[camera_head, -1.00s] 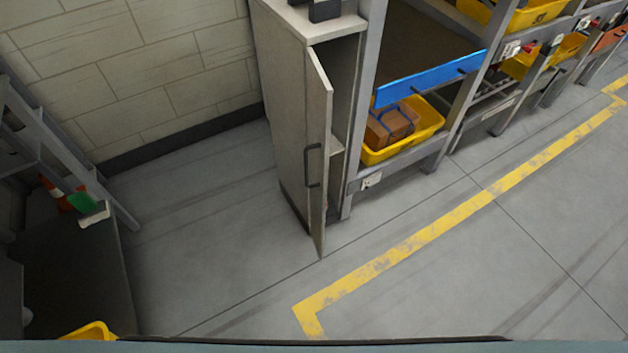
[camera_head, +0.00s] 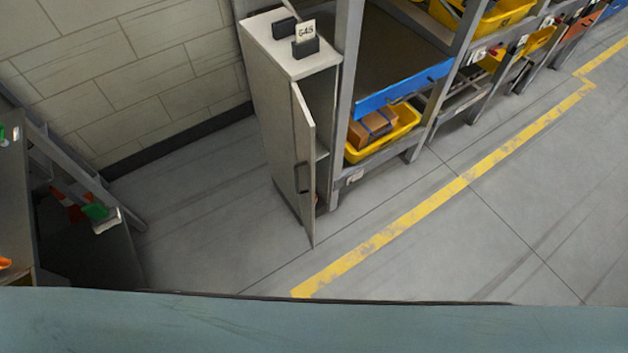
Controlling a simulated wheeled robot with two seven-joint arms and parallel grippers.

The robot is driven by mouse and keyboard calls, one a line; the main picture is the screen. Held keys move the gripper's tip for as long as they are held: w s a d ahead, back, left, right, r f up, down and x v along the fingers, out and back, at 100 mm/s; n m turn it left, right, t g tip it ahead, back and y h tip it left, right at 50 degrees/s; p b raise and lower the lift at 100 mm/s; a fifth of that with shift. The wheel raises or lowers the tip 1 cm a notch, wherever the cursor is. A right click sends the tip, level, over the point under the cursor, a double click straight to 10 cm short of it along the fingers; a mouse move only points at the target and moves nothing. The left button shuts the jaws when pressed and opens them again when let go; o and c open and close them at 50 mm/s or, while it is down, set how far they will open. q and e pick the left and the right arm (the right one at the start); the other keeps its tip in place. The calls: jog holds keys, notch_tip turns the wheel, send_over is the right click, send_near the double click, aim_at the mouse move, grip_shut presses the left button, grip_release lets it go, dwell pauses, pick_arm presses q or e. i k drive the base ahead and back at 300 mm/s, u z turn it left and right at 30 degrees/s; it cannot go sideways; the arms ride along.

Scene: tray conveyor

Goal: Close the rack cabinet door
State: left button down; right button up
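The rack cabinet (camera_head: 268,120) is a tall, narrow, pale cabinet beside the shelving. Its door (camera_head: 305,150) is ajar, swung out toward the floor in front. A dark bar handle (camera_head: 301,178) is on the door's outer face. The dark inside shows between the door and the right side of the cabinet. A label card marked 645 (camera_head: 305,32) stands in a dark holder on the cabinet top. Neither of my grippers is in the view.
Shelving with yellow bins (camera_head: 402,133) and a blue rail (camera_head: 405,88) stands right of the cabinet. Grey floor with a yellow line (camera_head: 425,208) is clear before it. A dark-sided bench (camera_head: 15,200) is at the left. A blue-grey surface fills the bottom edge.

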aim_at(304, 126)
jog(key=z, duration=1.7)
jog(key=i, duration=0.4)
jog(key=u, duration=1.25)
